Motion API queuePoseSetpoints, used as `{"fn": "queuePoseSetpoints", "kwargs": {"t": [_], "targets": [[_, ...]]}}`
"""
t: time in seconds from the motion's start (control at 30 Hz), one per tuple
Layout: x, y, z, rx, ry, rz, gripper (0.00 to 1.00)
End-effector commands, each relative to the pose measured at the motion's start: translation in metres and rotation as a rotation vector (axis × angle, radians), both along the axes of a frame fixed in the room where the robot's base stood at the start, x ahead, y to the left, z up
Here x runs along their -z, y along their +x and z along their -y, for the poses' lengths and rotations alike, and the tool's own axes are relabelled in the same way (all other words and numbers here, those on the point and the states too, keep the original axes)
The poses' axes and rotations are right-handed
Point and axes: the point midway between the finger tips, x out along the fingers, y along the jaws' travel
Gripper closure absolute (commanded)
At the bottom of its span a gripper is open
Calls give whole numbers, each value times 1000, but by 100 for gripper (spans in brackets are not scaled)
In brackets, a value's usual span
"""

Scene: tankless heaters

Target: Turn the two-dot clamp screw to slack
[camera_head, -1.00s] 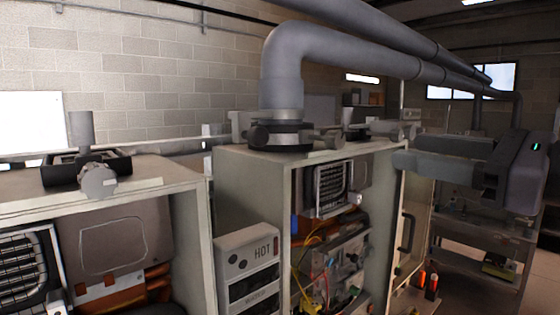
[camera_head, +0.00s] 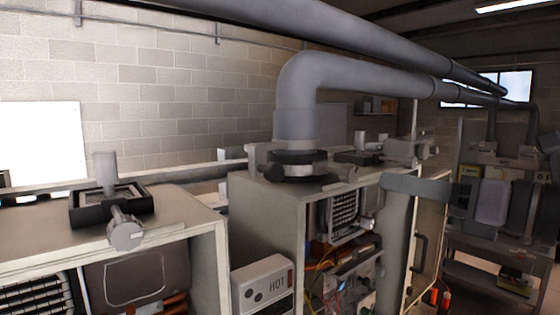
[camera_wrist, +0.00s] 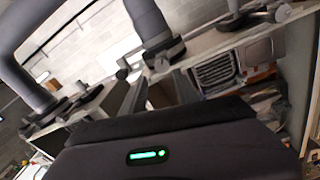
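Clamp assemblies sit on top of the heater cabinets. The left cabinet has a dark square clamp with a round grey knob (camera_head: 125,232) facing me. The middle cabinet has a dark round clamp (camera_head: 300,160) around the foot of the big grey pipe, with screw knobs at its sides. Another clamp fitting (camera_head: 403,150) sits behind to the right. I cannot make out dot marks on any, so I cannot tell which is the two-dot screw. My gripper (camera_head: 388,182) points left, in front of the middle cabinet's right side. In the wrist view its fingers (camera_wrist: 158,92) are apart, with nothing held.
The grey pipe (camera_head: 385,78) runs overhead to the right. A white box marked HOT (camera_head: 263,283) stands in front of the middle cabinet (camera_head: 262,225), which is open and shows wiring. An open door (camera_head: 428,240) stands at its right. A metal cart (camera_head: 485,275) stands at the right.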

Motion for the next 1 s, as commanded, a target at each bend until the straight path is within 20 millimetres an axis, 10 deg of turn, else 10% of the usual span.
{"fn": "queuePoseSetpoints", "kwargs": {"t": [0.33, 0.8, 1.0], "targets": [[-2, 65, -52, -2, 0, 0, 64], [0, 79, -63, 2, 0, 1, 64], [0, 79, -62, 2, 0, 1, 100]]}}
